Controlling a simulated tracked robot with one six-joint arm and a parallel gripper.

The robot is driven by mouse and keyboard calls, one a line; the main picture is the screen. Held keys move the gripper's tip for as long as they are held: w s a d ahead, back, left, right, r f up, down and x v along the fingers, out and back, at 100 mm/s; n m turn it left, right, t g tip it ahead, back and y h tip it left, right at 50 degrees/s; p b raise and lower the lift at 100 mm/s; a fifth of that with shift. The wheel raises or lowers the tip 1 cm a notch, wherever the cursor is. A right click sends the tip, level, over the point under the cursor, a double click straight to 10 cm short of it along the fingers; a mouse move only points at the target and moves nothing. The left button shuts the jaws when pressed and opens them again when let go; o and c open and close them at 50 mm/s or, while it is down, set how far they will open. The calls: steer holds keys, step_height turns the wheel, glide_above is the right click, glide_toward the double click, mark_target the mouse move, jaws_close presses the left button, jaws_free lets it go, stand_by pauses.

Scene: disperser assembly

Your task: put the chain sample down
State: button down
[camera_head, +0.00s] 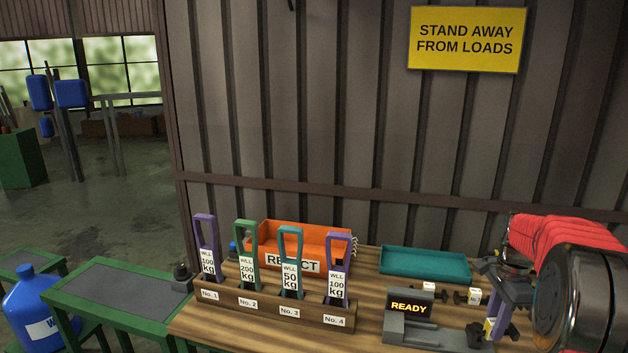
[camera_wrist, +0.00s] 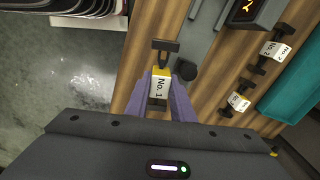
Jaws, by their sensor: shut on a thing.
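The chain sample (camera_wrist: 160,84) has a white and yellow tag marked No. 1 and a dark crossbar end. My gripper (camera_wrist: 162,92) is shut on it, with a purple finger on each side of the tag. In the head view my gripper (camera_head: 502,318) is at the right end of the wooden bench, right of the test device; the held sample's yellow tag (camera_head: 489,326) shows partly there. Whether the sample touches the bench cannot be told. Two other samples, No. 2 (camera_wrist: 275,50) and No. 3 (camera_wrist: 238,101), lie on the bench near the teal tray.
The grey device with a READY display (camera_head: 408,308) stands left of my gripper. Behind it is an empty-looking teal tray (camera_head: 425,265). An orange REJECT bin (camera_head: 330,236) and a wooden rack (camera_head: 262,308) of upright tagged handles stand left.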

steer(key=n, duration=0.2)
steer(key=shift+a+n, duration=0.1)
steer(key=shift+n, duration=0.3)
steer(key=shift+w+a+f+n, duration=0.15)
steer(key=shift+a+n, duration=0.1)
steer(key=shift+n, duration=0.35)
steer(key=shift+w+a+r+n, duration=0.15)
steer(key=shift+a+n, duration=0.1)
steer(key=shift+n, duration=0.35)
steer(key=w+a+n, duration=0.2)
steer(key=a+n, duration=0.4)
steer(key=a, duration=0.7)
steer(key=w+a+n, duration=0.3)
steer(key=a+n, duration=0.4)
steer(key=a, duration=0.6)
steer(key=shift+w+a+f, duration=0.15)
steer(key=shift+w+f, duration=0.1)
steer(key=shift+f, duration=0.15)
